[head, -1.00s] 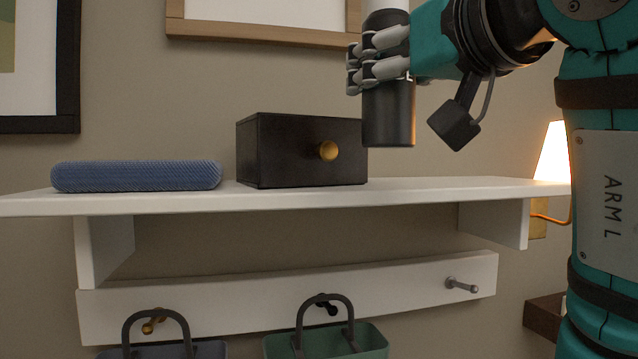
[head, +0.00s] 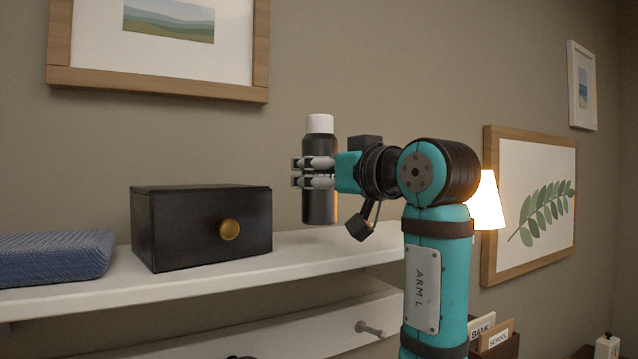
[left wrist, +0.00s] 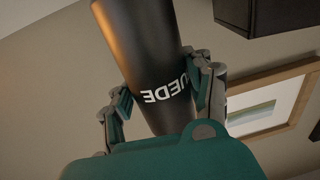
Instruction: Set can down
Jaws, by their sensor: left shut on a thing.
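The can (head: 320,205) is dark and cylindrical with a white cap. My left gripper (head: 313,172) is shut around its middle and holds it upright. The left wrist view shows the dark can (left wrist: 150,65) with white lettering between the two fingers (left wrist: 160,95). My right gripper is not in view.
A black box (head: 180,228) with a gold knob stands on the shelf left of the can. A blue woven item (head: 55,258) lies at the far left. A lit lamp (head: 487,203) is behind my arm. Shelf between box and can looks clear.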

